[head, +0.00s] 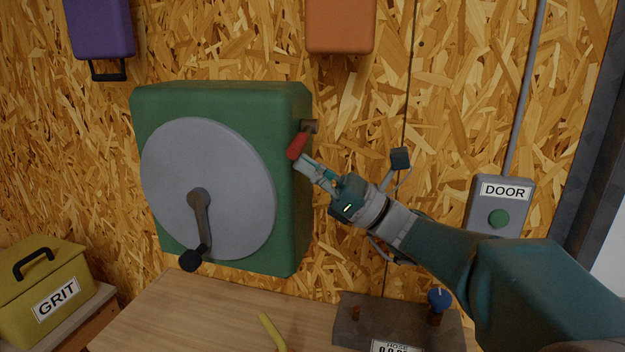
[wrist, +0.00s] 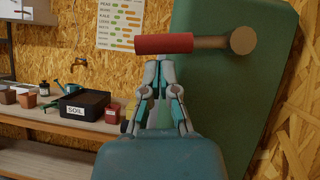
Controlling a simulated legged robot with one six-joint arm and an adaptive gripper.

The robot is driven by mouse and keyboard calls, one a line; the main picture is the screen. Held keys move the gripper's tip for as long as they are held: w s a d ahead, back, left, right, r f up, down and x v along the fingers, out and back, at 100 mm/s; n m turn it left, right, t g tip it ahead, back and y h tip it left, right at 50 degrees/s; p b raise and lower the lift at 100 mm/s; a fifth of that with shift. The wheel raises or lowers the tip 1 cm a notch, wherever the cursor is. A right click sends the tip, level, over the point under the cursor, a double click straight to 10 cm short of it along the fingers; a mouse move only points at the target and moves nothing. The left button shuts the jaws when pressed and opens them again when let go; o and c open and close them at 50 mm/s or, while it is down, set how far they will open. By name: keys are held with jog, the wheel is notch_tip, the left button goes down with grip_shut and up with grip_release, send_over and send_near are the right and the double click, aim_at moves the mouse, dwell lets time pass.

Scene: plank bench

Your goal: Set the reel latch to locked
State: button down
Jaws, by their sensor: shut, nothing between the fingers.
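The green reel housing (head: 295,230) hangs on the wall with a grey disc (head: 235,175) and a crank on its face. The reel latch is a red-gripped lever (head: 298,146) on a brown pivot at the housing's upper right side. In the head view the red end slants down and left from the pivot. In the wrist view the red lever (wrist: 163,44) lies across the picture, with its pivot to the right. My gripper (head: 305,166) is shut and empty, just below the red end. It also shows in the wrist view (wrist: 160,62); I cannot tell whether it touches the lever.
A door button box (head: 482,215) is at the right on the wall. A bench (head: 190,315) below holds a dark block with a blue knob (head: 439,299) and a yellow piece (head: 270,330). A yellow GRIT box (head: 40,290) stands left. Open wall lies right of the housing.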

jog(key=shift+d, duration=0.25)
jog(key=shift+s+a+r+m+t, duration=0.2)
jog(key=shift+r+m+t, duration=0.2)
jog(key=shift+m, duration=0.2)
jog(key=shift+s+a+r+m+t, duration=0.15)
jog(key=shift+r+m+t, duration=0.2)
jog(key=shift+m, duration=0.25)
jog(key=shift+f, duration=0.15)
